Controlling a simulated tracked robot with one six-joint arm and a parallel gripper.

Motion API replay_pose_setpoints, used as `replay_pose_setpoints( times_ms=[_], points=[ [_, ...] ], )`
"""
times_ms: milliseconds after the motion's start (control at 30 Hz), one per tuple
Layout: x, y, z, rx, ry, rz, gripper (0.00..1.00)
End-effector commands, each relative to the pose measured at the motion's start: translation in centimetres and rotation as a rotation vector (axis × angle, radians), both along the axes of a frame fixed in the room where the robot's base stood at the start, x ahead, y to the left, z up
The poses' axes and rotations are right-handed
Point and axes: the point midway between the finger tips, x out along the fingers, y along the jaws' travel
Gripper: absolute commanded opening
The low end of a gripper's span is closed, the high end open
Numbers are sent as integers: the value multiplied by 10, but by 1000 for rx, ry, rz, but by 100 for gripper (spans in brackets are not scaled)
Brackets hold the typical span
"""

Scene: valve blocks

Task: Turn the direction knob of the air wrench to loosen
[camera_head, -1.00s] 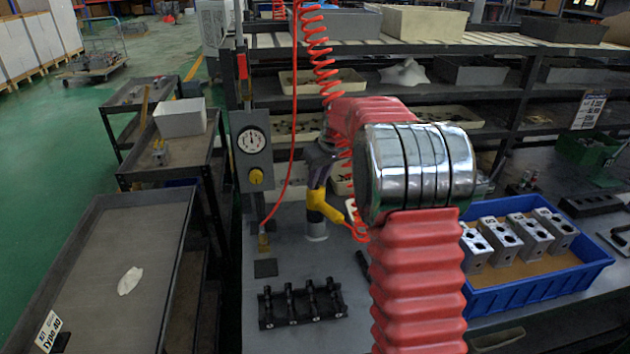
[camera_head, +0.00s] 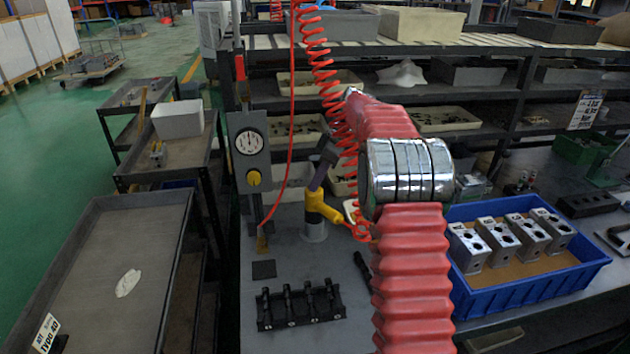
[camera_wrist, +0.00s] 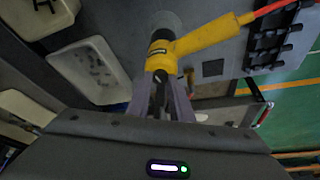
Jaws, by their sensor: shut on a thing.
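The yellow air wrench (camera_head: 319,204) stands nose down on the grey bench in the head view, its handle pointing right and joined to a red air hose. In the wrist view the yellow wrench (camera_wrist: 190,45) has its handle toward the upper right. My gripper (camera_head: 320,174) is above the wrench, at its rear end. In the wrist view its grey-purple fingers (camera_wrist: 167,92) are shut on the dark rear end, where the direction knob sits. The fingers largely hide the knob, so I cannot tell its setting.
A black rack (camera_head: 300,303) with several dark parts lies in front of the wrench. A blue crate (camera_head: 530,280) with metal valve blocks stands at the right. A gauge box (camera_head: 250,150) is at the left. The red coiled hose (camera_head: 325,75) hangs beside my arm.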

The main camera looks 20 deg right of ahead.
Motion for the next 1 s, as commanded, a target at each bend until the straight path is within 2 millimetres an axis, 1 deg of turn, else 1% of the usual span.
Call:
replay_pose_setpoints(
  times_ms=[200, 567, 600, 833, 867, 1000],
  points=[
    [1, -2, -1, -3, 0, 44, 0],
    [1, -2, -1, -3, -1, 48, 0],
    [1, -2, -1, -3, -1, 47, 21],
    [1, -1, -1, -1, 0, 47, 37],
    [1, -1, -1, -1, 0, 47, 38],
    [1, 0, 0, -1, 0, 48, 38]
  ],
)
